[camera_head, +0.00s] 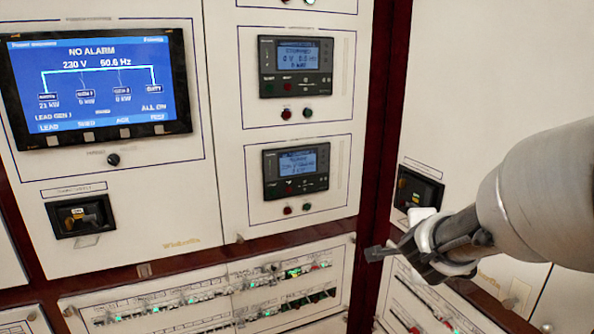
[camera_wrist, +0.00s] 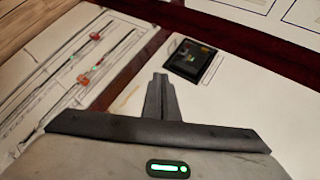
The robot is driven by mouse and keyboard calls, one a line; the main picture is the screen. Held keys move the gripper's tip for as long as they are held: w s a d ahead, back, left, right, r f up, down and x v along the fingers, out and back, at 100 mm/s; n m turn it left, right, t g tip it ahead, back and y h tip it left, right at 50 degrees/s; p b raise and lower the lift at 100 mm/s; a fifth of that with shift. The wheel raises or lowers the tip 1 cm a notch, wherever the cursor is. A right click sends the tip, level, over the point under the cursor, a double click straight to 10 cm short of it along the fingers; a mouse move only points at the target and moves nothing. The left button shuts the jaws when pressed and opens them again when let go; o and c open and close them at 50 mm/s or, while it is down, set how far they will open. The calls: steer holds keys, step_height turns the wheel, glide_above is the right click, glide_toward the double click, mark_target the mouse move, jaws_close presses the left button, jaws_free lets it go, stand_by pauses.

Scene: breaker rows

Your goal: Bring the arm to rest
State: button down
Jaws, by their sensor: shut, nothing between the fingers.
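My gripper (camera_head: 374,254) is at the right of the head view, at the end of my grey arm. Its dark fingers are together with nothing between them, pointing left in front of the dark red post. In the wrist view my gripper (camera_wrist: 160,80) shows as a narrow dark shape at the middle, its fingers closed. It appears apart from the panels, though the exact gap is hard to tell. A black recessed switch (camera_wrist: 191,61) is just beyond and right of the fingertips in the wrist view.
A blue display (camera_head: 98,85) reads NO ALARM at upper left. Two small controllers (camera_head: 296,67) are stacked at centre. A black switch (camera_head: 80,216) is at lower left, another (camera_head: 418,190) behind my gripper. Breaker rows (camera_head: 210,290) run along the bottom. A dark red post (camera_head: 385,120) divides the panels.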

steer(key=s+a+r+n+y+p, duration=0.1)
steer(key=s+a+r+n+y, duration=0.1)
steer(key=a+r+n+y, duration=0.3)
steer(key=s+a+r+n+p, duration=0.1)
steer(key=s+a+r+n, duration=0.1)
steer(key=s+a+n, duration=0.3)
steer(key=s+a+r+n+g+p, duration=0.1)
steer(key=s+a+n+g+p, duration=0.2)
steer(key=s+n, duration=0.7)
steer(key=s+a+g, duration=0.2)
steer(key=s, duration=0.4)
steer(key=shift+s+n, duration=0.15)
steer(key=shift+n, duration=0.25)
